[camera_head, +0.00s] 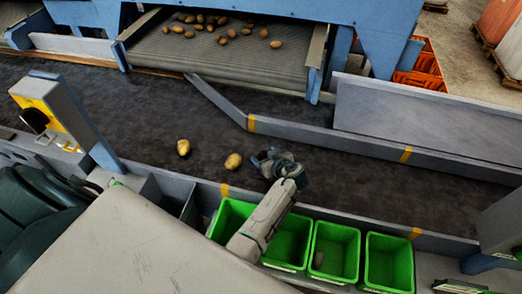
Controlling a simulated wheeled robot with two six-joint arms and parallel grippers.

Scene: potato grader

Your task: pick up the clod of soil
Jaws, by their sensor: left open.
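My left gripper (264,158) is low over the dark conveyor belt (330,170), with its arm reaching across the green bins from the bottom of the view. It is open, and I cannot make out anything between its fingers. I see no clod of soil clearly on the belt; the gripper and wrist hide the patch beneath them. A potato (232,161) lies on the belt just left of the gripper, apart from it. Another potato (183,147) lies farther left. My right gripper is not in view.
Several green bins (385,237) stand along the belt's near side; one holds a small brownish lump (318,260). A grey guide rail (330,137) edges the far side. Several potatoes lie on the feed conveyor (255,70) behind. The belt right of the gripper is clear.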

